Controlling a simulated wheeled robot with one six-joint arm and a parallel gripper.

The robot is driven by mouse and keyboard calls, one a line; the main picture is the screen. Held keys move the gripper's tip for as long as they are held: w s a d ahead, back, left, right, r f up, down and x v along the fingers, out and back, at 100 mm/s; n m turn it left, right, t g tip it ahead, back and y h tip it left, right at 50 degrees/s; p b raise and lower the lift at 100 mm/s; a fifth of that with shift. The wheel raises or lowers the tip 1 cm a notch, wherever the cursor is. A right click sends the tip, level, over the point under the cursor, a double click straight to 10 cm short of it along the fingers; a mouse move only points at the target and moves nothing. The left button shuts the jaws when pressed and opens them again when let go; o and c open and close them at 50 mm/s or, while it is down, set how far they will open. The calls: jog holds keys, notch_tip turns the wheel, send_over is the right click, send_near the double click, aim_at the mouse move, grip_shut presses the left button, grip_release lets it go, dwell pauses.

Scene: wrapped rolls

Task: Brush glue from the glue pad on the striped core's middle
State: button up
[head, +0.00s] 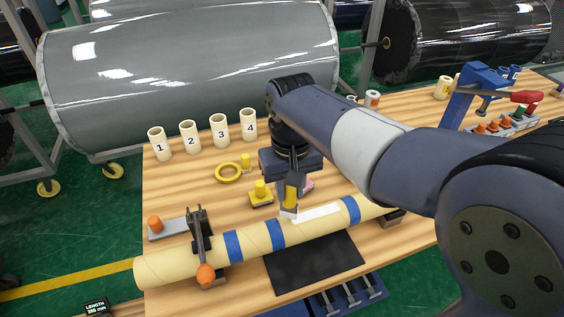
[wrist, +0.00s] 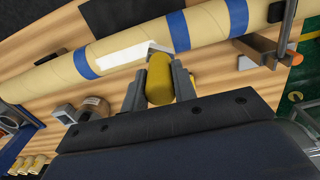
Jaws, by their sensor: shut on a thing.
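The striped core (head: 185,261) is a long tan tube with several blue bands, lying across the front of the table; it also crosses the top of the wrist view (wrist: 115,50). A white strip of glue (head: 318,212) lies along its middle between two bands. My gripper (head: 291,186) is shut on the yellow handle of a brush (wrist: 160,80). The brush's pale tip (head: 288,214) is at the left end of the white strip in the head view; I cannot tell whether it touches.
Numbered cups (head: 190,137) stand along the back left. A yellow ring (head: 229,173) and a yellow knobbed block (head: 260,193) lie nearby. A clamp with an orange knob (head: 203,253) stands over the core's left part. A black mat (head: 318,266) lies in front.

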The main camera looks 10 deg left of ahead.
jog(key=shift+d+r+p, duration=0.3)
jog(key=shift+r+p, duration=0.05)
jog(key=shift+r, duration=0.3)
jog(key=shift+a+r+p, duration=0.15)
jog(key=shift+r+p, duration=0.55)
jog(key=shift+r, duration=0.05)
notch_tip(320, 180, up, 3)
jog(key=p, duration=0.3)
jog(key=shift+r, duration=0.15)
